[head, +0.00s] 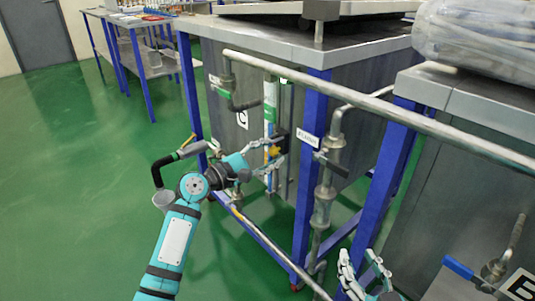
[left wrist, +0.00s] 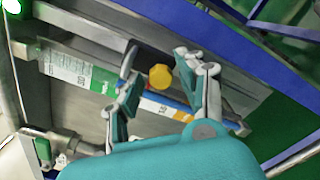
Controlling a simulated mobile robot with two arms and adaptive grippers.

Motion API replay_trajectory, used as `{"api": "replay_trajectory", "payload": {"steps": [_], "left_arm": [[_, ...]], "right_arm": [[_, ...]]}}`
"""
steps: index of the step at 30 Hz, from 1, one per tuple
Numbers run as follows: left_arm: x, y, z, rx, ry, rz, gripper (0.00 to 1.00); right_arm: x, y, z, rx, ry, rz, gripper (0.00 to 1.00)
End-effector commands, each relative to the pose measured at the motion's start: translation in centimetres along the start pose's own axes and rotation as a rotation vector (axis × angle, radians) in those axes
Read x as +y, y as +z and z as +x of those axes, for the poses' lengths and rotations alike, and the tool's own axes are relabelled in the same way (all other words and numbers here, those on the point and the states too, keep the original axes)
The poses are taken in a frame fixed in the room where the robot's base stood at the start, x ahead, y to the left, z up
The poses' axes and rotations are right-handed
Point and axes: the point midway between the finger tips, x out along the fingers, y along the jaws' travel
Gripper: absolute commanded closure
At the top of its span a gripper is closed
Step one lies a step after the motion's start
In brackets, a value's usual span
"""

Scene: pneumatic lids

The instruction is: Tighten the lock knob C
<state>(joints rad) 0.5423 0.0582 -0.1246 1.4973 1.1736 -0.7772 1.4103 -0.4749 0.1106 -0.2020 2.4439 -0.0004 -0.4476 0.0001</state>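The yellow lock knob (head: 274,151) sits on the front of the tank marked with a C label (head: 242,119), beside a vertical gauge strip. It also shows in the left wrist view (left wrist: 160,77) as a round yellow head. My left gripper (head: 277,147) is open at the knob. In the left wrist view its two fingers (left wrist: 158,62) stand on either side of the knob, with visible gaps, so they do not appear to grip it. My right gripper (head: 362,262) is low at the bottom of the head view, with its fingers apart and nothing between them.
A long pipe (head: 385,108) crosses in front of the tanks. Blue frame legs (head: 312,150) and a vertical valve pipe (head: 322,205) stand right of the knob. A blue-handled valve (head: 460,268) is at lower right. The green floor (head: 80,180) at left is clear.

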Motion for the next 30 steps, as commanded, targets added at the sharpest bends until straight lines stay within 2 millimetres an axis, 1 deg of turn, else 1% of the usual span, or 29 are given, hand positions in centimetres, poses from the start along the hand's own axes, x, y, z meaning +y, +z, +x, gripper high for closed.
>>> {"api": "replay_trajectory", "payload": {"steps": [9,11,13,17,24,27,30], "left_arm": [[0.0,0.0,-0.1,0.001,0.001,-0.001,0.51],[0.0,-0.1,-0.4,0.001,0.001,-0.001,0.51],[-0.1,-0.2,-1.1,0.002,0.000,-0.002,0.51],[-0.1,-0.1,-3.4,0.003,0.001,0.002,0.51],[-0.1,-0.1,-8.5,0.003,-0.001,0.001,0.51],[-0.1,-0.1,-10.2,0.003,0.000,0.000,0.51],[0.0,-0.1,-11.3,0.002,0.000,0.000,0.51]], "right_arm": [[0.0,0.0,0.0,0.002,-0.001,0.000,0.60],[0.0,0.0,0.0,0.002,-0.001,0.000,0.60],[0.0,0.0,0.0,0.002,-0.001,0.000,0.60],[0.0,0.0,0.0,0.001,-0.001,0.000,0.60],[0.0,0.0,0.0,0.001,-0.001,0.000,0.60],[0.0,0.0,0.0,0.001,-0.001,0.000,0.60],[0.0,0.0,0.0,0.001,-0.001,0.000,0.60]]}}
